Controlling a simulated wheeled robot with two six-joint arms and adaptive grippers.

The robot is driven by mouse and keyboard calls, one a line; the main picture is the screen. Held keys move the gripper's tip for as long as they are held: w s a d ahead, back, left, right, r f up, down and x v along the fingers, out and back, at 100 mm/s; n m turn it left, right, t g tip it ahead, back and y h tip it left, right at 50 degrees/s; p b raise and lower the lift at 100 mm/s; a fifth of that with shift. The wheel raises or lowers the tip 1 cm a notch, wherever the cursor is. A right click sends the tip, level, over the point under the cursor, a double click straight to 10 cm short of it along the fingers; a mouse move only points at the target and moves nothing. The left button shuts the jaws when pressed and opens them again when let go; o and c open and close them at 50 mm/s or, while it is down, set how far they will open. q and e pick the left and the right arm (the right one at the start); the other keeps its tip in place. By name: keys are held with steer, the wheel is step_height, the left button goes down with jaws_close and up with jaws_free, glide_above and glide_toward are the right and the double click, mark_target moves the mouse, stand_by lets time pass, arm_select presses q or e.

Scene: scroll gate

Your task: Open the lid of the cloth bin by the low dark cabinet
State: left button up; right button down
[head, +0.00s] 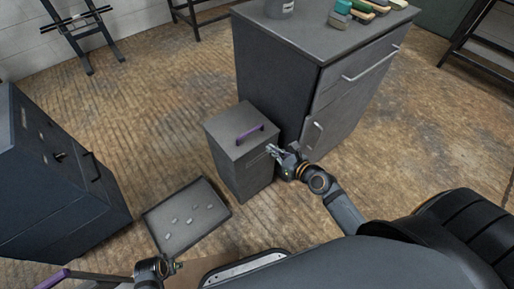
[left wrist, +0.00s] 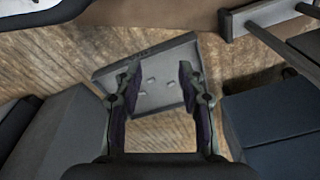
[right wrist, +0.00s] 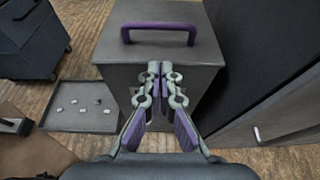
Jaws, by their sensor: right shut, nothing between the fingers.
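The cloth bin (head: 240,165) is a dark grey box on the floor beside the low dark cabinet (head: 275,75). Its flat lid (head: 228,124) is closed and carries a purple handle (head: 250,134). My right gripper (head: 272,151) is shut and empty at the bin's front, near the lid's edge. In the right wrist view its fingertips (right wrist: 160,72) meet in front of the bin, below the purple handle (right wrist: 158,34); contact cannot be told. My left gripper (left wrist: 158,85) is open and empty, above the floor tray in its wrist view.
A shallow grey tray (head: 158,222) with several small light pieces lies on the floor left of the bin. A dark cabinet (head: 50,180) stands at the left. The low cabinet has bar handles (head: 372,62) and several blocks on top. Wooden floor lies open at the right.

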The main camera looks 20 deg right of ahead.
mark_target(256, 143)
steer(key=b+x, duration=0.3)
steer(key=x, duration=0.6)
steer(key=shift+w+a, duration=0.2)
steer(key=shift+w, duration=0.25)
arm_select(q)
step_height(256, 143, up, 11)
steer(key=w+d, duration=0.1)
steer(key=d, duration=0.1)
steer(key=shift+d, duration=0.3)
steer(key=shift+f, duration=0.1)
